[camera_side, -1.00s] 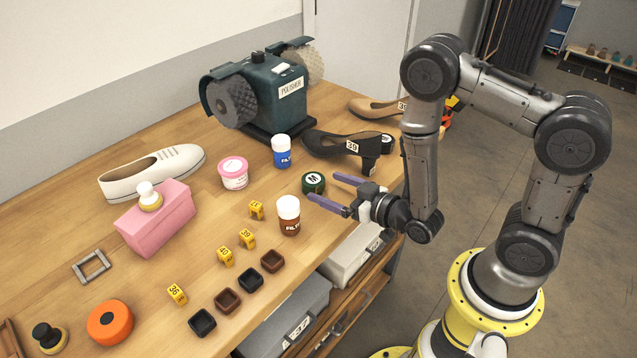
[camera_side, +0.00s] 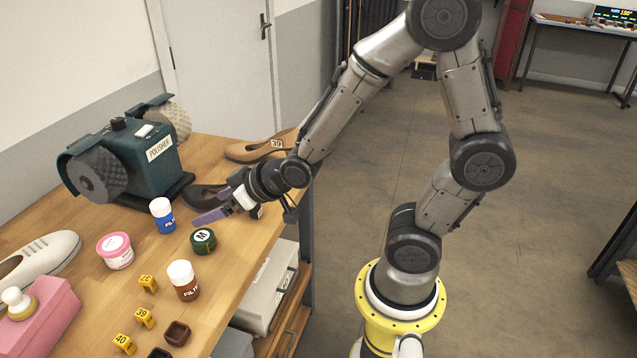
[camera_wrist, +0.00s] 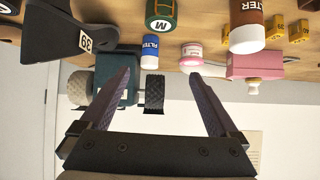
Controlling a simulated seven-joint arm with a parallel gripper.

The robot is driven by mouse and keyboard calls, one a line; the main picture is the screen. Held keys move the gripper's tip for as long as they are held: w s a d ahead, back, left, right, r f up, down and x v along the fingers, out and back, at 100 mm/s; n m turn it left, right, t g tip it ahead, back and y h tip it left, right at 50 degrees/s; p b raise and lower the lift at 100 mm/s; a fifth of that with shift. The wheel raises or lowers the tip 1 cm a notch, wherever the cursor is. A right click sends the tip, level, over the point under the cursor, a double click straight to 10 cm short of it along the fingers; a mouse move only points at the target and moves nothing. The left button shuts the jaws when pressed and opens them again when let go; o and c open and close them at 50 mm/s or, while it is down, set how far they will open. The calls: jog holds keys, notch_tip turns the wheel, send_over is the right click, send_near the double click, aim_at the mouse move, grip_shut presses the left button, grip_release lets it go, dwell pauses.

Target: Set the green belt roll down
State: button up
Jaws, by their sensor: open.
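The green belt roll (camera_side: 203,240) has a pale label marked M on its top and lies flat on the wooden table (camera_side: 228,263). It also shows at the top of the wrist view (camera_wrist: 160,14), outside the jaws. My gripper (camera_side: 210,216) is raised above the table, just behind the roll in the side view, and appears clear of it. In the wrist view my gripper's two purple fingers (camera_wrist: 162,74) are spread wide with nothing between them.
A black heeled shoe (camera_wrist: 66,33) tagged 39 is beside my gripper, partly hidden in the side view. A blue bottle (camera_side: 162,215), a pink tub (camera_side: 115,251) and a brown bottle (camera_side: 184,281) stand around the roll. The polisher (camera_side: 128,160) is behind.

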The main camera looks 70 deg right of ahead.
jog(key=s+r+g, duration=0.2)
jog(key=s+r, duration=0.5)
jog(key=s, duration=0.3)
jog(key=shift+d+g, duration=0.25)
jog(key=shift+g, duration=0.15)
jog(key=shift+o, duration=0.3)
jog(key=s+r+g, duration=0.2)
jog(key=s, duration=0.8)
jog(key=shift+s+d+r, duration=0.2)
jog(key=shift+s+d, duration=0.05)
jog(key=shift+s, duration=0.15)
